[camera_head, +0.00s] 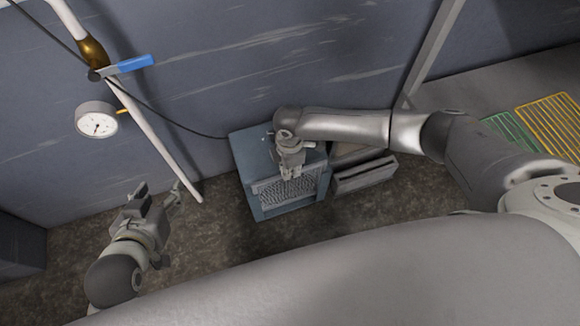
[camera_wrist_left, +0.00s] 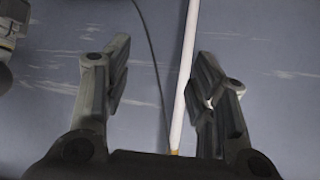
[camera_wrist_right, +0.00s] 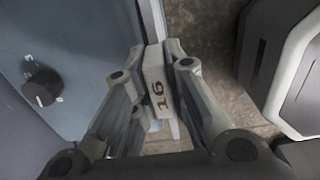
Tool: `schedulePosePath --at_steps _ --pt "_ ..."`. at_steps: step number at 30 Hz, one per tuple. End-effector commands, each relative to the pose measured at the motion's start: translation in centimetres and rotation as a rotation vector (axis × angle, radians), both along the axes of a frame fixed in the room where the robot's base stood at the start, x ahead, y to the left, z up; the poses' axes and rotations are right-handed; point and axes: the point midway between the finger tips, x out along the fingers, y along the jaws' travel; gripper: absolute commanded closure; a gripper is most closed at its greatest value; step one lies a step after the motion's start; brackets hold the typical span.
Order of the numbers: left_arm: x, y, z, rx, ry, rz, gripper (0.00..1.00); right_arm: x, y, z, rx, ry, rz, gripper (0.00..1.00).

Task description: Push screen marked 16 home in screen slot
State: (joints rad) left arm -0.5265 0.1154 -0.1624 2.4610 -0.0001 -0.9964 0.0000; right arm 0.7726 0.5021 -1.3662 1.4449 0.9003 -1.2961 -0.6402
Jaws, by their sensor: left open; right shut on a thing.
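The screen marked 16 shows its grey handle block (camera_wrist_right: 155,85) with the number in the right wrist view. My right gripper (camera_wrist_right: 157,72) is shut on this block; it also shows in the head view (camera_head: 291,177). The blue-grey unit (camera_head: 250,158) stands on the floor under this gripper, and a grey mesh (camera_head: 285,192) shows at its front side. The screen slot is not clearly visible, and I cannot tell how deep the screen sits. My left gripper (camera_head: 158,195) is open and empty, off to the left of the unit; its spread fingers show in the left wrist view (camera_wrist_left: 160,80).
A black knob (camera_wrist_right: 42,88) is on the unit's blue face. A grey box (camera_head: 365,176) stands right beside the unit. A white pipe (camera_head: 150,130) with a gauge (camera_head: 97,120) and blue-handled valve (camera_head: 127,66) runs along the wall. Green (camera_head: 512,132) and yellow (camera_head: 552,122) racks lie far right.

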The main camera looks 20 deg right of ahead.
Motion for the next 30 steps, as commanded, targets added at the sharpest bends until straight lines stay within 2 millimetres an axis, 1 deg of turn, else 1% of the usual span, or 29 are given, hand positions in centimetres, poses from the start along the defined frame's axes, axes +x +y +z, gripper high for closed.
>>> schedulePosePath --at_steps 30 --pt "0.93 -0.42 0.96 -0.016 -0.066 -0.006 0.47 0.02 0.03 -0.54 0.001 -0.001 0.000 1.00"
